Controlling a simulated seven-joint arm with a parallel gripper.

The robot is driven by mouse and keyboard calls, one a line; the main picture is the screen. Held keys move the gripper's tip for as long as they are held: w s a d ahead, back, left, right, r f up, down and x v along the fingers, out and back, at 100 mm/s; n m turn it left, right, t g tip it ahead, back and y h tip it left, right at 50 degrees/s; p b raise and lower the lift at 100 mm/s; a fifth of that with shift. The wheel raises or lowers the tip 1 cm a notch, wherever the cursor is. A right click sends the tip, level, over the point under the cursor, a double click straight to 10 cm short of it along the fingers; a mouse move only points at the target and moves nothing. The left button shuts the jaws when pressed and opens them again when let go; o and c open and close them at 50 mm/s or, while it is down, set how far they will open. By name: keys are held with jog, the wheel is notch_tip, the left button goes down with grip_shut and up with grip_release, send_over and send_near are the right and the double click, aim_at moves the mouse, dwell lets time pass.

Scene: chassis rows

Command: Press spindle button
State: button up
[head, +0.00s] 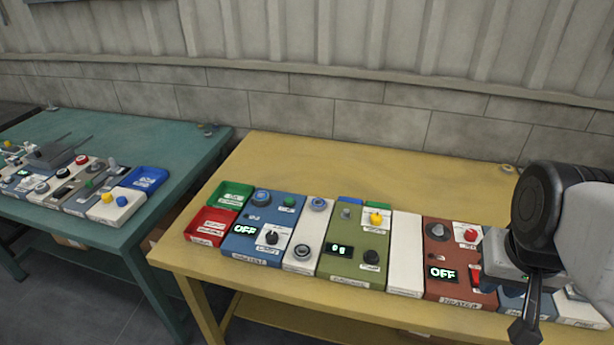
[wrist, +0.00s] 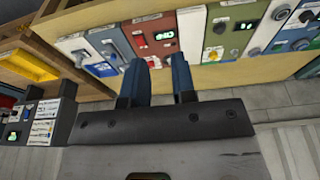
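A row of control modules lies on the yellow table in the head view. A blue module (head: 237,243) with an OFF display, a green module (head: 341,271) with a yellow button (head: 376,218), and a red-brown module (head: 440,291) with an OFF display and a red button (head: 471,235) stand out. The labels are too small to tell which button is the spindle one. My gripper (head: 524,331) is at the right, over the row's right end, partly hiding a blue-grey module (head: 513,304). In the wrist view its fingers (wrist: 160,68) are apart with nothing between them.
A green bin (head: 233,193) and a red bin (head: 210,225) end the row at left. The yellow table (head: 290,155) is bare behind the modules. A teal table (head: 95,130) with more modules stands at left. A block wall (head: 390,125) runs behind.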

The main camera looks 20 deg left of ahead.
jog(key=shift+w+a+r, duration=0.1)
jog(key=shift+w+a, duration=0.05)
jog(key=shift+w, duration=0.15)
jog(key=shift+c, duration=1.2)
jog(key=shift+g, duration=0.4)
jog(key=w+a, duration=0.2)
jog(key=w, duration=0.2)
jog(key=w+a+r, duration=0.1)
jog(key=w+a, duration=0.1)
jog(key=w, duration=0.3)
jog(key=w+a+r, duration=0.1)
jog(key=w+a, duration=0.2)
jog(key=w, duration=0.1)
jog(key=shift+w+r, duration=0.2)
jog(key=shift+w, duration=0.1)
grip_shut()
jog(key=w+a+f+g, duration=0.1)
jog(key=w+a+f, duration=0.2)
jog(key=w+a, duration=0.75)
jog(key=w+a+f, duration=0.4)
jog(key=w+a, duration=0.6)
jog(key=a, duration=0.2)
jog(key=w+a+f, duration=0.2)
jog(key=a+f, duration=0.2)
jog(key=a, duration=0.3)
jog(key=w+a+f, duration=0.3)
jog(key=a+f, duration=0.1)
jog(key=a, duration=0.4)
jog(key=shift+a+g, duration=0.15)
jog(key=shift+g, duration=0.25)
